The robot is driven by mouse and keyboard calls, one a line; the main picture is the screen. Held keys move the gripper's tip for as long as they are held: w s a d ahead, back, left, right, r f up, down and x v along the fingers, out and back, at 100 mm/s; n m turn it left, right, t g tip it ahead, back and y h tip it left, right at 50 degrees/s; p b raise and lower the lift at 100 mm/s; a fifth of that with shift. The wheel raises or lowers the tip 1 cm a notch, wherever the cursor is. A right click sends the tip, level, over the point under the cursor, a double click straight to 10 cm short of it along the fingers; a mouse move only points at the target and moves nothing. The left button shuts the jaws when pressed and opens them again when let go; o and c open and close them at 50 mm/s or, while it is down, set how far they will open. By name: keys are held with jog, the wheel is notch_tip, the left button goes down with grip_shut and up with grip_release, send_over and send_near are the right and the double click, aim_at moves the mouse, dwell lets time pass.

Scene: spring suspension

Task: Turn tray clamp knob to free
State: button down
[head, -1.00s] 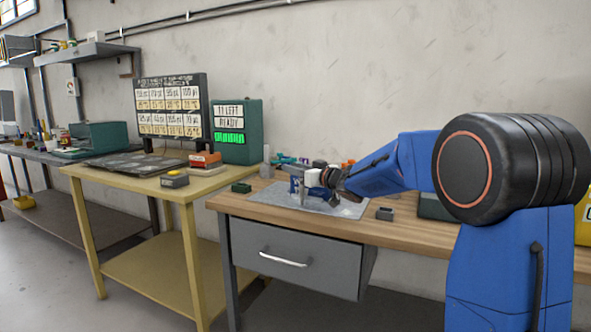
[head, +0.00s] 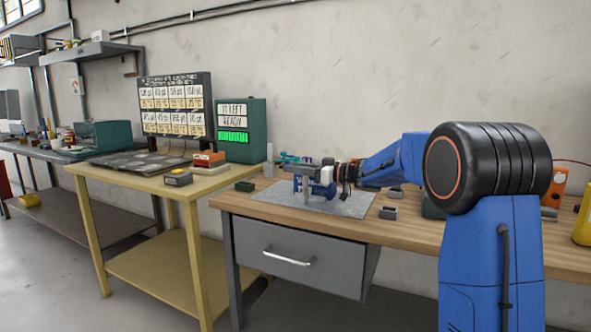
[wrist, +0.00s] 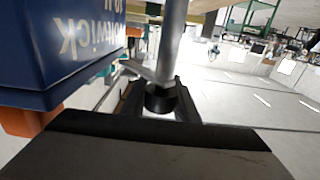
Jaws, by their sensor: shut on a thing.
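A blue vise-like block (head: 324,190) with a grey upright post (head: 306,190) stands on the grey mat (head: 350,207) on the wooden bench. My gripper (head: 335,176) is at its right side, small in the head view. In the wrist view, the blue block (wrist: 60,45) with pale lettering fills the upper left. A metal rod (wrist: 172,40) runs down to a dark round knob (wrist: 160,98) between the jaws of my gripper (wrist: 158,100). The jaws appear shut on this knob. Its turn position cannot be read, and the tray is not clearly visible.
Small grey blocks (head: 388,213) lie right of the mat and a green box (head: 245,186) lies to its left. A yellow table (head: 130,177) with a dark panel stands left. A green display unit (head: 240,130) reads "READY".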

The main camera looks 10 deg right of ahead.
jog(key=c, duration=1.4)
grip_release()
jog(key=v, duration=1.7)
jog(key=shift+s+d, duration=0.15)
